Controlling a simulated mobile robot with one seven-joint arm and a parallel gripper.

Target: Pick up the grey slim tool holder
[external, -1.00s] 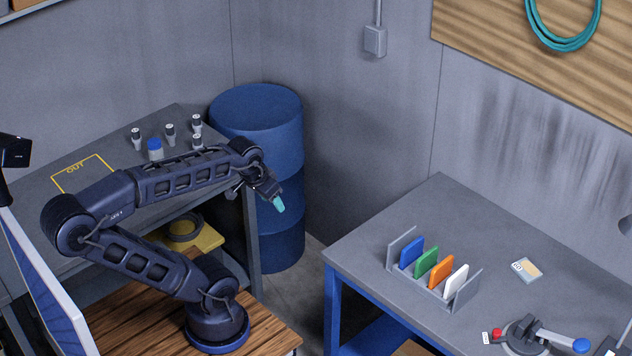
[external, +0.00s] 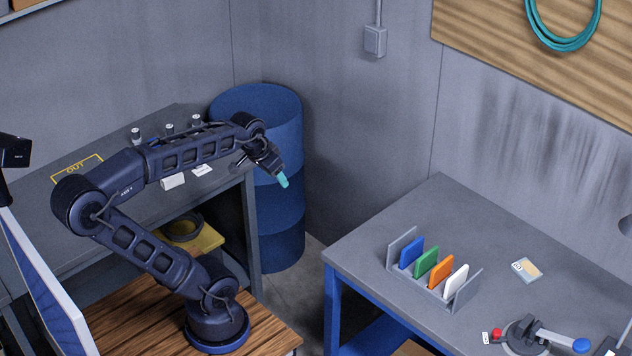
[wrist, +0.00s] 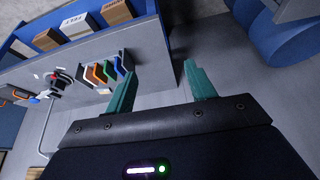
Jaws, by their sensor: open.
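I cannot tell which is the slim one; my arm partly covers this group. My gripper (external: 283,181) is to their right, in front of the blue drum, pointing down and right, away from them. In the wrist view my gripper (wrist: 162,70) has its teal fingers apart with nothing between them. The holders are not visible there.
The blue drum (external: 255,110) stands right of the left bench (external: 40,225). A grey rack (external: 466,290) with coloured plates stands on the right bench (external: 440,210), near a lever device (external: 525,335). The gap between benches is open.

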